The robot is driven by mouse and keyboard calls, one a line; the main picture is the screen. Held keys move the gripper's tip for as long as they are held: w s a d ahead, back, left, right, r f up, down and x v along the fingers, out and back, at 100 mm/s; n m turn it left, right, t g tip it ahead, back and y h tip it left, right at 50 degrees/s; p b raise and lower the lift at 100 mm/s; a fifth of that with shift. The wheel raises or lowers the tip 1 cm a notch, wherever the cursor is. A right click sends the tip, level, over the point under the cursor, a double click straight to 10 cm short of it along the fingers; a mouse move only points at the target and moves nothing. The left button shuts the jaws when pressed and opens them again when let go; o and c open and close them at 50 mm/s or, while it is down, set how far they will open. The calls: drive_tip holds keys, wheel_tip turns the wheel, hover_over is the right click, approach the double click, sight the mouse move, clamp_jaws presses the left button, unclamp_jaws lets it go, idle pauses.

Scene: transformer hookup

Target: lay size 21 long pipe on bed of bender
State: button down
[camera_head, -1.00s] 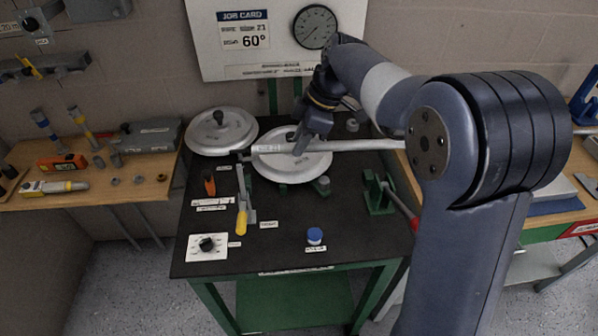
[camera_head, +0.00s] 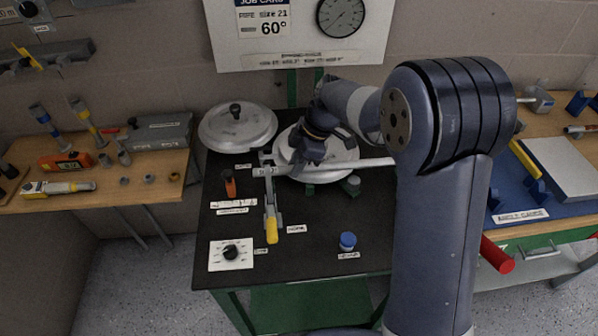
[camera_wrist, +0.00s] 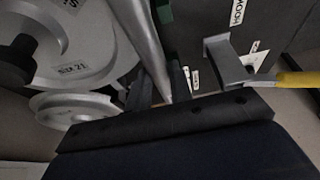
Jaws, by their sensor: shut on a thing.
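The long light-grey pipe (camera_head: 375,163) lies roughly level across the front of the bender. My gripper (camera_head: 307,162) is shut on it near its left part; the wrist view shows the pipe (camera_wrist: 150,45) running between the fingers (camera_wrist: 158,85). The pipe's left end is at the grey hook (camera_head: 266,160) with the yellow handle (camera_head: 272,230); I cannot tell whether they touch. A round grey bending shoe (camera_head: 345,162) sits behind and under my gripper; the wrist view shows a disc with a size 21 label (camera_wrist: 72,68). My arm hides the pipe's right part and the bender's right side.
A second grey disc (camera_head: 238,128) stands at the back left of the black bench top (camera_head: 300,265). A dial plate (camera_head: 231,253), an orange-handled item (camera_head: 230,184) and a blue knob (camera_head: 348,240) are in front. The job card (camera_head: 262,18) reads size 21, 60°.

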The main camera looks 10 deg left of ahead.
drive_tip(key=shift+f, duration=1.9)
drive_tip(key=c, duration=1.5)
unclamp_jaws()
drive_tip(key=shift+c, duration=0.2)
drive_tip(key=shift+r, duration=0.15)
drive_tip(key=v, duration=1.2)
drive_tip(key=shift+d, duration=0.1)
drive_tip(key=x, duration=1.1)
drive_tip(key=shift+s+f, duration=0.15)
drive_tip(key=shift+f, duration=0.15)
drive_tip(key=shift+a+p, duration=0.3)
drive_tip(key=shift+p, duration=0.05)
drive_tip(key=shift+r+b, duration=0.4)
drive_tip(key=shift+r, duration=1.2)
